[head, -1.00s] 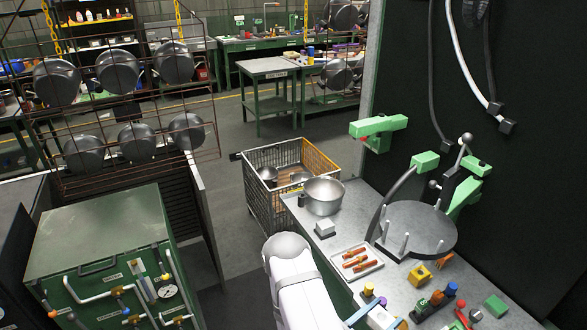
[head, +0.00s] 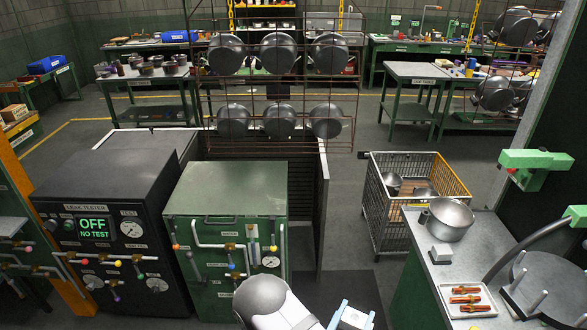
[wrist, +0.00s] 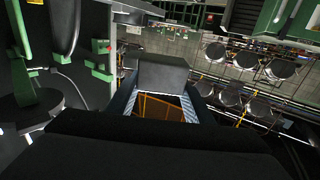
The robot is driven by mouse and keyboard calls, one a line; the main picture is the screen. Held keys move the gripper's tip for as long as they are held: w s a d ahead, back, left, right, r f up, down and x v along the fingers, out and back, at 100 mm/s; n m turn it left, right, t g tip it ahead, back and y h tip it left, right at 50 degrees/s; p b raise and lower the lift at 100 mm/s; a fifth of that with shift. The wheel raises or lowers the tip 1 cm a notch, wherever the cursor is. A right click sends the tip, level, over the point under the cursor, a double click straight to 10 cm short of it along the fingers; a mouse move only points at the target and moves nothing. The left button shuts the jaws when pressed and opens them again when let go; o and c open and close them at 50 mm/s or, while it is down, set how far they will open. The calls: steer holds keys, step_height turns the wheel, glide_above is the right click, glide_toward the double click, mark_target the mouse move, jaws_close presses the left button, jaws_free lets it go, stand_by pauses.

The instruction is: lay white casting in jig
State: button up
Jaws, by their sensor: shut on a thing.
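My gripper (head: 351,318) is at the bottom of the head view, left of the bench, its blue fingers shut on a pale block, which I take as the white casting (head: 353,317). In the wrist view the casting (wrist: 163,74) shows as a grey block between the two fingertips. Its lower part is cut off in the head view. A round grey plate with upright pegs (head: 545,283) stands on the bench at the right, partly cut off. I cannot tell whether it is the jig.
A green cabinet (head: 225,190) and a black leak tester (head: 110,225) stand left.

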steer(key=shift+a, duration=0.25)
steer(key=shift+d, duration=0.15)
steer(key=s+d+f+m+g+h+b, duration=0.15)
steer(key=d+m+g+h+b, duration=0.3)
steer(key=d, duration=0.75)
steer(key=s+d+f+m+g+h+b, duration=0.1)
steer(key=s+d+m+g+h+b, duration=0.3)
steer(key=d, duration=0.7)
steer(key=s+d+r+m+g+b, duration=0.3)
steer(key=s+d+m+g+b, duration=0.35)
steer(key=s+d+g, duration=0.95)
steer(key=shift+m+t+y, duration=0.35)
steer(key=shift+m+t, duration=0.45)
steer(key=shift+t, duration=0.15)
steer(key=shift+s+a+f+p, duration=0.35)
steer(key=shift+a+f, duration=0.1)
steer(key=shift+f, duration=0.8)
steer(key=shift+s+a+f+p, duration=0.2)
steer(key=shift+s+a+f, duration=0.25)
steer(key=shift+f, duration=0.75)
steer(key=shift+s+a+f+p, duration=0.3)
steer(key=shift+a+f, duration=0.15)
steer(key=shift+f, duration=0.8)
